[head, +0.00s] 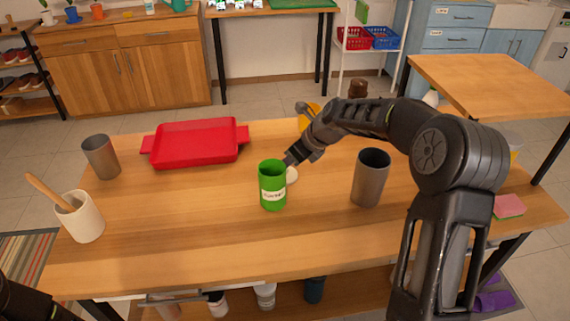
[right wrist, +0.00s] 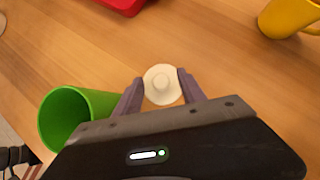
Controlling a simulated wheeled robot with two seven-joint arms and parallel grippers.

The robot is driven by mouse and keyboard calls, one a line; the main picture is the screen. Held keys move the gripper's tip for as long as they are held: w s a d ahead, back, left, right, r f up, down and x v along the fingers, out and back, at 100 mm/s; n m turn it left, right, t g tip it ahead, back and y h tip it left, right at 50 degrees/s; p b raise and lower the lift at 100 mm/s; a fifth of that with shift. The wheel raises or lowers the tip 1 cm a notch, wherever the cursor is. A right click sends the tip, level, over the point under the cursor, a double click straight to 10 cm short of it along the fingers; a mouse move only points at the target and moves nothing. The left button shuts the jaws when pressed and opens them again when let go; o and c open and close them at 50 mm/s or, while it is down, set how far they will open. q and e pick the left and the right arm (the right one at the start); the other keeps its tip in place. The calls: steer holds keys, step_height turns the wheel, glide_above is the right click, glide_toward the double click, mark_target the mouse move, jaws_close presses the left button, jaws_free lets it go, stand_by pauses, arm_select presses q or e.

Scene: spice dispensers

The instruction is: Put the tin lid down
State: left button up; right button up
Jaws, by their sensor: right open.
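The round cream lid (head: 292,175) with a small knob appears to lie flat on the wooden table, just right of the green tin (head: 272,186). The tin stands upright with its top open and a white label on its front. My right gripper (head: 289,160) is open at the lid. In the right wrist view the lid (right wrist: 162,84) sits between the two fingertips, and the green tin (right wrist: 68,122) is to the left. I cannot tell whether the fingers touch the lid. My left gripper is out of view; only a dark part of my left arm shows.
A grey cup (head: 370,178) stands to the right of the tin. A yellow mug (head: 308,112) is behind my right gripper. A red tray (head: 196,143), another grey cup (head: 101,157) and a white pot (head: 80,217) with a wooden spoon are at left. The front middle is clear.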

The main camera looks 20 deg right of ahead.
steer(key=v, duration=1)
steer(key=shift+s, duration=0.1)
stand_by(0.4)
